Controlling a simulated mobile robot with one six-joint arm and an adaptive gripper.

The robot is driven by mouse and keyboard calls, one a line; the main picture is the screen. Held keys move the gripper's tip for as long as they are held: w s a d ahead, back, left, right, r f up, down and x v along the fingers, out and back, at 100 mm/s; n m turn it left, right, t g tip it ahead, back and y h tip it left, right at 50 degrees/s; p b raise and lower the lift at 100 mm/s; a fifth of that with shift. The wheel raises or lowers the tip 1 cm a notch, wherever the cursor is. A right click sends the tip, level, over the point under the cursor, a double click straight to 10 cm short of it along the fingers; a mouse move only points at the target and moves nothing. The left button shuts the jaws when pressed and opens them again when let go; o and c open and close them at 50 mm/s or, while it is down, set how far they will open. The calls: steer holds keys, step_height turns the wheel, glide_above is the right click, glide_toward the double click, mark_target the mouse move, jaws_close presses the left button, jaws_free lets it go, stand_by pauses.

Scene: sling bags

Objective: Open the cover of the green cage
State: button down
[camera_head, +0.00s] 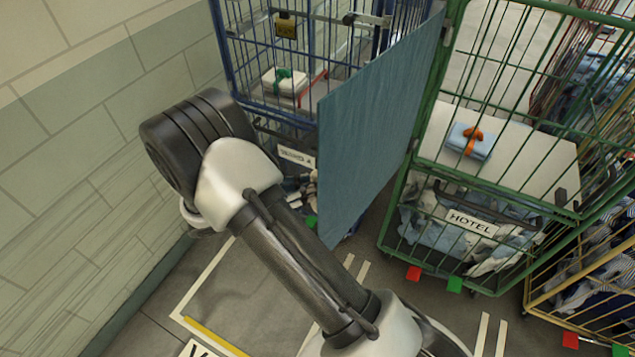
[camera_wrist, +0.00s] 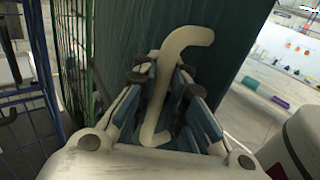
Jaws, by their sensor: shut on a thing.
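The green cage (camera_head: 425,130) stands right of centre in the head view, with a HOTEL sign (camera_head: 472,223) on its lower part. The blue-teal cover (camera_head: 375,125) stands out from the cage's left front post, swung away from its front, so the inside shows. In the wrist view the cover (camera_wrist: 220,45) is a dark teal sheet behind a pale, curved handle (camera_wrist: 187,37). My gripper (camera_wrist: 164,82) is shut on this handle, close in front of the cover. In the head view my gripper is hidden.
A blue cage (camera_head: 245,75) stands left of the cover, close to it. A white folded bundle with a green ribbon (camera_head: 285,81) lies inside. In the green cage a blue bundle (camera_head: 470,141) lies on a white shelf (camera_head: 530,155). A tiled wall (camera_head: 90,150) bounds the left.

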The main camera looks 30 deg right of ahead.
steer(key=c, duration=2.1)
jaws_free()
steer(key=shift+a+f, duration=0.1)
steer(key=shift+o, duration=1.4)
steer(key=shift+s+a, duration=0.1)
steer(key=shift+a, duration=0.25)
steer(key=shift+o, duration=1.1)
steer(key=shift+d, duration=0.25)
steer(key=shift+a, duration=0.1)
steer(key=w+a, duration=0.1)
steer(key=a, duration=1.1)
steer(key=shift+w, duration=0.3)
